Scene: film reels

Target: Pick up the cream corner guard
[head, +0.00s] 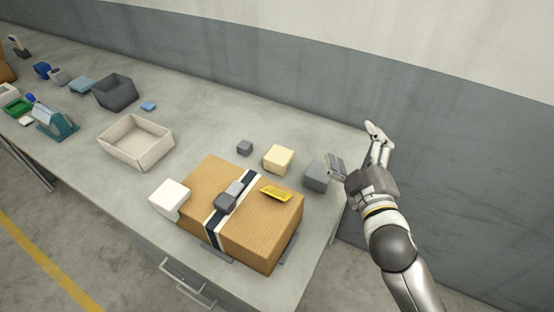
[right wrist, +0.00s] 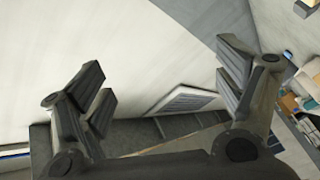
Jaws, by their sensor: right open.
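The cream corner guard (head: 278,159) is a pale yellow block on the grey table, behind the cardboard box (head: 262,232), and nothing covers it in the head view. My right gripper (head: 357,150) is to its right, past the grey corner guard (head: 316,176), near the table's right end. Its fingers are spread wide, and nothing is between them. The right wrist view also shows the open fingers (right wrist: 165,88); I cannot make out the cream guard there. My left gripper is not in view.
A white corner guard (head: 170,197) sits at the box's left corner. A tape dispenser (head: 230,196) lies on the box. A small dark cube (head: 244,147) is left of the cream guard. A beige tray (head: 137,141) stands farther left. A wall (head: 300,70) runs behind the table.

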